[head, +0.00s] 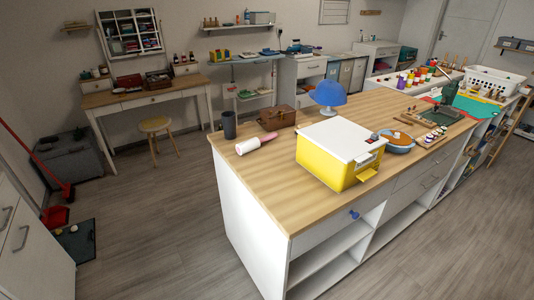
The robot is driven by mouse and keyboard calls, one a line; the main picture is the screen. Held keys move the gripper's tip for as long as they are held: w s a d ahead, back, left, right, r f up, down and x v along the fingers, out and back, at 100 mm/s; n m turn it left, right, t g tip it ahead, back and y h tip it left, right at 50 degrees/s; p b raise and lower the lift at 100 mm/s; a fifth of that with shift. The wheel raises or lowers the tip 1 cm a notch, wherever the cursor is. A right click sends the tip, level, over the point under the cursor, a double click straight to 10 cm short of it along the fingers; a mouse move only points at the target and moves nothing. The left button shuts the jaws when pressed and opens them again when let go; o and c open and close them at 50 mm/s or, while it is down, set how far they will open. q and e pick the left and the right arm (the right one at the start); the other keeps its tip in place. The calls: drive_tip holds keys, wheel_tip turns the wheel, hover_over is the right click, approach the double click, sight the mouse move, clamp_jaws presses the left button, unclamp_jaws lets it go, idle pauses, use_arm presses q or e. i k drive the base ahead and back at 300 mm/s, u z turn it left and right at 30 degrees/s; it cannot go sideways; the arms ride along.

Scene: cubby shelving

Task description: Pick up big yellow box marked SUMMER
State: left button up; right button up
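A big yellow box with a white lid (337,153) stands on the wooden top of the white island counter (262,197), near its front right edge. A yellow latch or handle shows on its right-hand side. No SUMMER marking can be read on it from here. Neither of my grippers is in the head view.
A pink and white roller-like item (256,143), a dark cup (229,125), a brown wooden case (277,117) and a blue cap (328,93) are around the box. A blue-and-tan round item (397,141) sits close on its right. The counter's front left is clear.

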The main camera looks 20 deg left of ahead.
sight(338, 176)
drive_tip(key=u, duration=0.25)
drive_tip(key=i, duration=1)
